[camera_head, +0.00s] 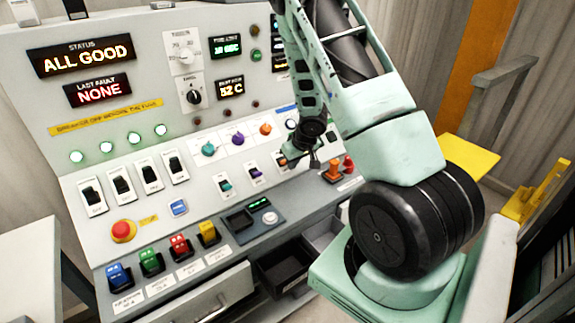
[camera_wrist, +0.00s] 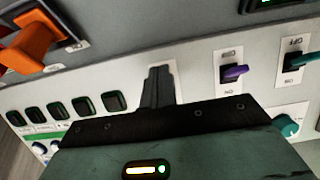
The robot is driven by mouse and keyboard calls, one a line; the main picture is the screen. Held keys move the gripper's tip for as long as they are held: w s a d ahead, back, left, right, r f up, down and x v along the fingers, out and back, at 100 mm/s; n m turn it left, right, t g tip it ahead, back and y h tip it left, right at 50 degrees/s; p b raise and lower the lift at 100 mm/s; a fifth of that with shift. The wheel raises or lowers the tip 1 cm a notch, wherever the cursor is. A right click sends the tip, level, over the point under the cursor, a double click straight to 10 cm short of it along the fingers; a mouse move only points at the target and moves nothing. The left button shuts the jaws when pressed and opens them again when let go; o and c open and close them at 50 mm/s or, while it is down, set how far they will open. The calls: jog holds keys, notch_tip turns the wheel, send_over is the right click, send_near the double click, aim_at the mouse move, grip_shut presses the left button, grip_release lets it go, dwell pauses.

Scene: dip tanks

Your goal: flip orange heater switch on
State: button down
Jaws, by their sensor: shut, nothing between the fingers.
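The switch row on the console's lower panel has a teal switch (camera_head: 224,186) and a purple switch (camera_head: 256,173). The orange heater switch is to the right of the purple one, mostly hidden by my gripper (camera_head: 291,160); its position cannot be read. In the wrist view, the purple switch (camera_wrist: 235,72) and the teal switch (camera_wrist: 300,61) are right of my gripper (camera_wrist: 158,80). My gripper is shut and empty, its fingers in front of the white label plate where the orange switch sits. Whether the fingers touch it is hidden.
An orange lever (camera_head: 333,172) stands on the lower ledge, right of my gripper; it also shows large in the wrist view (camera_wrist: 30,45). Teal, purple and orange knobs (camera_head: 265,129) sit above the switches. A red emergency button (camera_head: 123,230) is at lower left.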

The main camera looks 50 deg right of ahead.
jog(key=shift+f, duration=0.55)
jog(key=shift+w+d+r+p, duration=0.15)
jog(key=shift+w+r+p, duration=0.1)
jog(key=shift+w+p, duration=0.5)
jog(key=shift+w+d+r+p, duration=0.15)
jog(key=shift+w+r+p, duration=0.1)
jog(key=shift+w+p, duration=0.45)
jog(key=shift+s, duration=0.15)
jog(key=shift+s+a+r, duration=0.15)
jog(key=shift+s+r, duration=0.15)
jog(key=shift+s, duration=0.35)
jog(key=shift+s+a+r, duration=0.15)
jog(key=shift+s+r, duration=0.2)
jog(key=shift+s, duration=0.3)
jog(key=shift+s+a+r, duration=0.15)
jog(key=shift+s+r, duration=0.15)
jog(key=shift+s, duration=0.35)
jog(key=p+v, duration=0.6)
jog(key=v, duration=0.1)
jog(key=shift+w+r+p, duration=0.3)
jog(key=shift+w, duration=0.05)
